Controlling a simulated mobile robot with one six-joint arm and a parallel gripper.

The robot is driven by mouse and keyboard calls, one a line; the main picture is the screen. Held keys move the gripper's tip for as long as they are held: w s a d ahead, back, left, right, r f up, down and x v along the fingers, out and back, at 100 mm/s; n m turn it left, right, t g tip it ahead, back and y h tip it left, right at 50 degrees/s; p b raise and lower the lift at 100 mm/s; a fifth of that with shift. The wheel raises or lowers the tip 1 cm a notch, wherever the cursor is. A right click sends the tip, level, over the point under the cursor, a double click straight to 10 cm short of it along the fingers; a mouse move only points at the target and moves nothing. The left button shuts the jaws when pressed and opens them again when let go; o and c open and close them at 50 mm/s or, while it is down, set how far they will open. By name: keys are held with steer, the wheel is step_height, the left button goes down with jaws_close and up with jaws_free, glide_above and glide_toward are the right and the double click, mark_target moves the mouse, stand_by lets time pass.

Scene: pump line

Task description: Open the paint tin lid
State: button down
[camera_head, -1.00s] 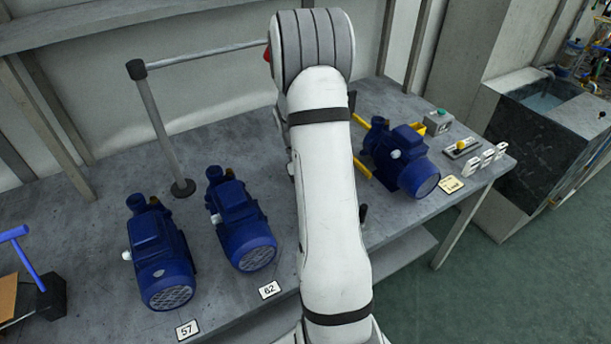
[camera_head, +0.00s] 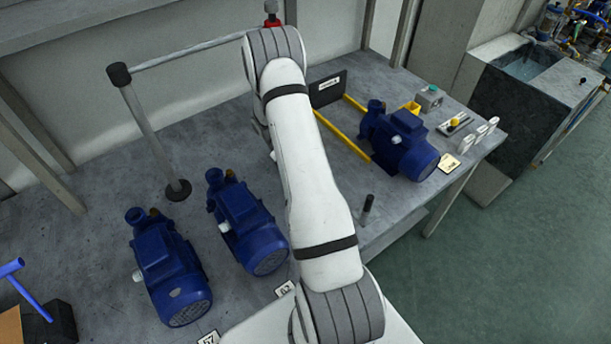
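I see no paint tin and no lid in this view. My white arm reaches up the middle of the picture over the bench (camera_head: 95,245), and its upper joint bends away behind itself. My gripper does not show; the arm may be hiding it.
Two blue pumps (camera_head: 168,270) (camera_head: 246,222) stand left of my arm. A third blue pump (camera_head: 400,142) stands right, by a yellow-railed fixture (camera_head: 340,133). A post (camera_head: 150,135) carries a rod near the back wall. A sink (camera_head: 530,72) is at the far right.

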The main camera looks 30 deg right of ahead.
steer(key=shift+w+d+r, duration=0.1)
steer(key=shift+r, duration=0.05)
stand_by(0.3)
steer(key=c, duration=1.4)
jaws_free()
steer(key=shift+o, duration=1)
steer(key=v, duration=0.7)
steer(key=shift+w+b, duration=0.4)
steer(key=shift+s, duration=0.15)
